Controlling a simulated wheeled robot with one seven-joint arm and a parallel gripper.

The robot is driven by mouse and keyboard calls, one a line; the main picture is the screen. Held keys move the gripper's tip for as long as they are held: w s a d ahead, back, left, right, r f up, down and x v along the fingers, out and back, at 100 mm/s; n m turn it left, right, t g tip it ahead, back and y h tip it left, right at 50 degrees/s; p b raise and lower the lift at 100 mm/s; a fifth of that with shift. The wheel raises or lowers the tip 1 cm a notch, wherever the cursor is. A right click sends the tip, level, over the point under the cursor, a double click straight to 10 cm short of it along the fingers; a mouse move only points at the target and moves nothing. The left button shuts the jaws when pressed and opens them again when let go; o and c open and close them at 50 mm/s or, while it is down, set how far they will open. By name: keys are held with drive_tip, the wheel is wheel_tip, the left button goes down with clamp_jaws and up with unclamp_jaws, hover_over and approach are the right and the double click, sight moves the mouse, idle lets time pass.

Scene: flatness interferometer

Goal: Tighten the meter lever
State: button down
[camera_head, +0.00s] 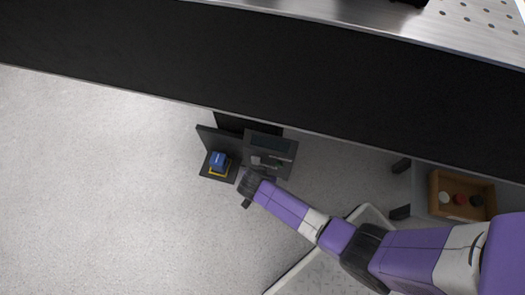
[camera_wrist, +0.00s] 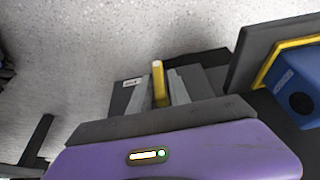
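A yellow lever (camera_wrist: 158,82) stands up between the two grey fingers of my gripper (camera_wrist: 160,90) in the wrist view. The fingers look apart, one on each side of the lever, and I see no clear grip on it. In the head view my gripper (camera_head: 245,187) is beside a dark device (camera_head: 270,145) with a flat panel. The lever cannot be made out in the head view.
A blue block (camera_head: 218,159) with a yellow base sits left of the device; it also shows at right in the wrist view (camera_wrist: 295,100). A long black-fronted bench (camera_head: 270,75) lies behind. A wooden tray (camera_head: 462,181) is at right. Floor at left is clear.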

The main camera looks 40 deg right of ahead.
idle(0.3)
drive_tip(key=shift+w+a+f+g+h+b, duration=0.1)
drive_tip(key=shift+g+h+b, duration=0.2)
drive_tip(key=shift+g, duration=0.15)
drive_tip(key=shift+w+a+f+g+h+b, duration=0.1)
drive_tip(key=shift+g+h+b, duration=0.15)
drive_tip(key=shift+g, duration=0.2)
drive_tip(key=shift+f+n+g+h+b, duration=0.1)
drive_tip(key=shift+n+g+h+b, duration=0.5)
drive_tip(key=shift+g+b, duration=0.45)
drive_tip(key=g+h+b, duration=0.1)
drive_tip(key=b, duration=0.2)
drive_tip(key=shift+w+g+h+b, duration=0.1)
drive_tip(key=shift+g+h+b, duration=0.15)
drive_tip(key=shift+h+b, duration=0.1)
drive_tip(key=shift+g+b, duration=0.3)
drive_tip(key=shift+b, duration=0.35)
drive_tip(key=shift+h, duration=0.3)
drive_tip(key=c, duration=1.4)
unclamp_jaws()
